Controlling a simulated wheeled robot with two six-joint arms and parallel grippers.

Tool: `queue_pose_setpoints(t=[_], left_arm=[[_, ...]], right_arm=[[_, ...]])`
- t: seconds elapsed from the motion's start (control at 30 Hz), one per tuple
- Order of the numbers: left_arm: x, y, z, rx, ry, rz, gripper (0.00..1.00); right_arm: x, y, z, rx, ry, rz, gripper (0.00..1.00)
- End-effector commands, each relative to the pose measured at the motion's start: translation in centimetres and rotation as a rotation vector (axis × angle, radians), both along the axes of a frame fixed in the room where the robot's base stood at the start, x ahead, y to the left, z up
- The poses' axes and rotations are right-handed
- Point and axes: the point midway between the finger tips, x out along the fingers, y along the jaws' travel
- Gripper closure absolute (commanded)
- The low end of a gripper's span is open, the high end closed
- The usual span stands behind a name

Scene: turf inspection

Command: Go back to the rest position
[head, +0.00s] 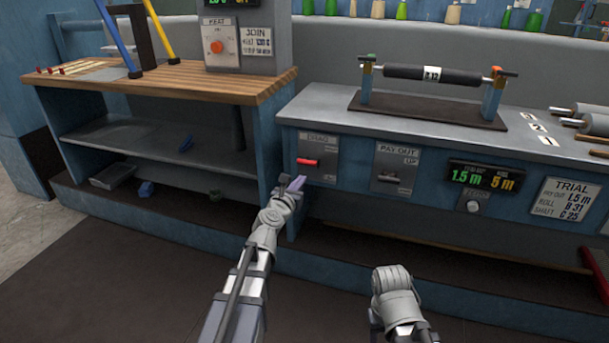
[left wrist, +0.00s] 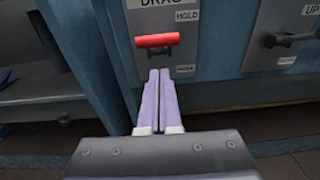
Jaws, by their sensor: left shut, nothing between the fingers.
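My left gripper (head: 296,184) is shut and empty, just below and left of the red DRAG lever (head: 307,162) on the blue bench front. In the left wrist view its two pale purple fingers (left wrist: 158,98) lie together, pointing at the panel below the red lever (left wrist: 156,41). The fingertips look apart from the lever, which sits level between labels reading HOLD and another too blurred to read. My right arm (head: 393,290) shows at the bottom of the head view; its fingers cannot be made out.
The PAY OUT lever (head: 388,179) is right of the DRAG lever. A display (head: 485,178) reads 1.5 m and 5 m, beside a TRIAL card (head: 567,203). A wooden-topped bench (head: 165,78) stands left. The floor in front is clear.

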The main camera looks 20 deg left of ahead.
Motion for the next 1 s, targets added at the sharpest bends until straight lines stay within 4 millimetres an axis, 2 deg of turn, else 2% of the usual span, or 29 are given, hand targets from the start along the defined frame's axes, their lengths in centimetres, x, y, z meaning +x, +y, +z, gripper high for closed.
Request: queue_pose_setpoints(t=[0.03, 0.1, 0.3, 0.6, 0.67, 0.77, 0.87, 0.9, 1.0], left_arm=[[-1.3, 0.0, 1.1, -0.001, 0.0, 0.0, 1.0], [-2.6, 0.0, 1.8, 0.0, 0.0, -0.001, 1.0], [-5.2, 0.1, 3.2, 0.0, 0.0, 0.0, 1.0], [-5.6, 0.2, 3.2, 0.002, 0.001, -0.002, 1.0], [-5.6, -0.3, 3.1, 0.025, 0.006, -0.018, 1.0], [-5.8, -3.1, 2.3, 0.162, 0.032, -0.11, 1.0], [-6.8, -8.4, 0.2, 0.452, 0.071, -0.311, 1.0], [-7.6, -10.8, -1.0, 0.601, 0.086, -0.418, 1.0], [-10.7, -16.3, -4.6, 0.996, 0.096, -0.719, 1.0]], right_arm=[[0.0, 0.0, 1.1, 0.0, 0.0, 0.001, 0.5], [0.0, 0.0, 1.8, 0.0, 0.0, 0.003, 0.5], [0.0, 0.0, 3.2, -0.001, 0.0, 0.005, 0.5], [0.0, 0.0, 3.2, -0.001, 0.001, 0.005, 0.5], [0.0, 0.0, 3.2, -0.001, 0.001, 0.005, 0.5], [0.0, 0.0, 3.3, -0.001, 0.001, 0.005, 0.5], [0.0, 0.0, 3.5, -0.001, 0.001, 0.004, 0.5], [0.0, 0.0, 3.6, -0.001, 0.001, 0.004, 0.5], [0.0, 0.0, 3.7, -0.002, 0.001, 0.004, 0.5]])
